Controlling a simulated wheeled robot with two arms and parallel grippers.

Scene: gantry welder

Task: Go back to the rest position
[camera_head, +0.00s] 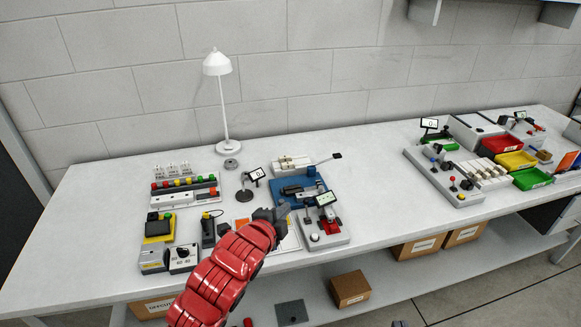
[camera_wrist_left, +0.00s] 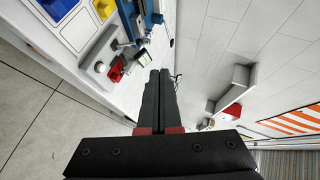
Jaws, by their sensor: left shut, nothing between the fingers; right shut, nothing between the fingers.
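My left gripper (camera_head: 284,211) is at the end of my red arm, above the front middle of the workbench (camera_head: 362,185). It is shut and empty, close to a small grey station with a screen (camera_head: 326,199). In the left wrist view the two black fingers (camera_wrist_left: 158,78) lie together with nothing between them. I cannot tell from these views whether the gripper touches anything. My right gripper is not clearly seen in either view.
A blue fixture (camera_head: 298,192) lies just behind the gripper. Button panels (camera_head: 185,190) and a white lamp (camera_head: 222,100) stand to the left. A grey station (camera_head: 443,178) and coloured bins (camera_head: 516,160) are at the right. Bench space between the stations is clear.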

